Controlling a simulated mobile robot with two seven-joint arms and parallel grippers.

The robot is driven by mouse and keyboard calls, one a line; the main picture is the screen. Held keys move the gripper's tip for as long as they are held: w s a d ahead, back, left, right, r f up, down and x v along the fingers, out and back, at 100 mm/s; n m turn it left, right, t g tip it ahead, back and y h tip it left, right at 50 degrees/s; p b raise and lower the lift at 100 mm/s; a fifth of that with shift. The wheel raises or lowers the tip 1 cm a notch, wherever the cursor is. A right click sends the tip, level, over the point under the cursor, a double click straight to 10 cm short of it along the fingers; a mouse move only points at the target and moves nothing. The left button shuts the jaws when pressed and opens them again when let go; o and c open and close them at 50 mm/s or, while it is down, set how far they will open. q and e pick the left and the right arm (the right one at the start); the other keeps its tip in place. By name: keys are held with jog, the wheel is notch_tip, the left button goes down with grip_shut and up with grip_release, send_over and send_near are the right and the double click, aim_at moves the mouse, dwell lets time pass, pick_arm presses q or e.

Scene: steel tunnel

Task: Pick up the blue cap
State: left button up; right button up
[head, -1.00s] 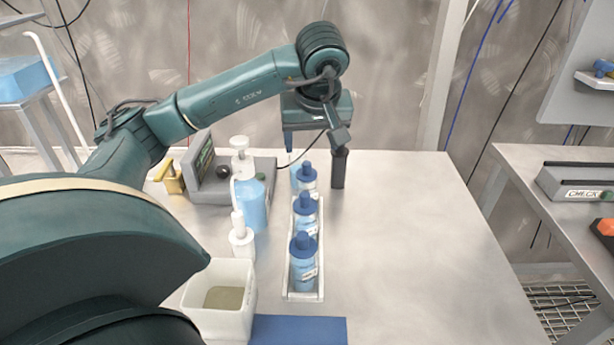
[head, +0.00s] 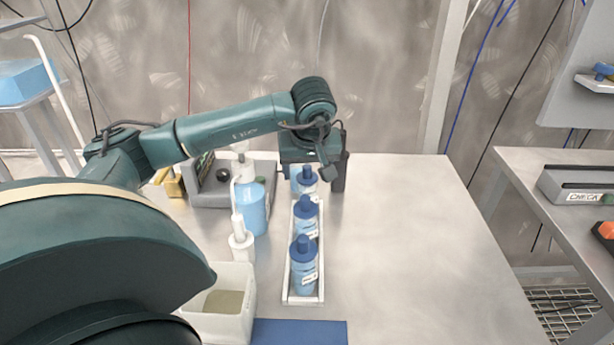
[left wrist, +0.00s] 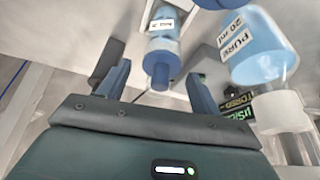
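Several bottles with light blue bodies and blue caps stand in a row in a narrow white tray (head: 290,293). The nearest blue cap (head: 303,247), the middle blue cap (head: 306,204) and the farthest blue cap (head: 307,174) all show in the head view. My left gripper (head: 302,166) is low at the far end of the row, by the farthest bottle. In the left wrist view my left gripper (left wrist: 157,72) is open, with a blue cap (left wrist: 160,68) on its bottle between the two fingers, apart from both. My right gripper is not in view.
A larger blue pump bottle (head: 251,203), a white dispenser (head: 240,242) and a white bin (head: 232,308) stand left of the tray. The table (head: 410,240) is clear to the right.

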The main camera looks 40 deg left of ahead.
aim_at(307, 166)
pick_arm(q)
jog(key=c, duration=1)
jog(key=shift+o, duration=0.2)
notch_tip(307, 166, up, 10)
jog(key=shift+p, duration=0.3)
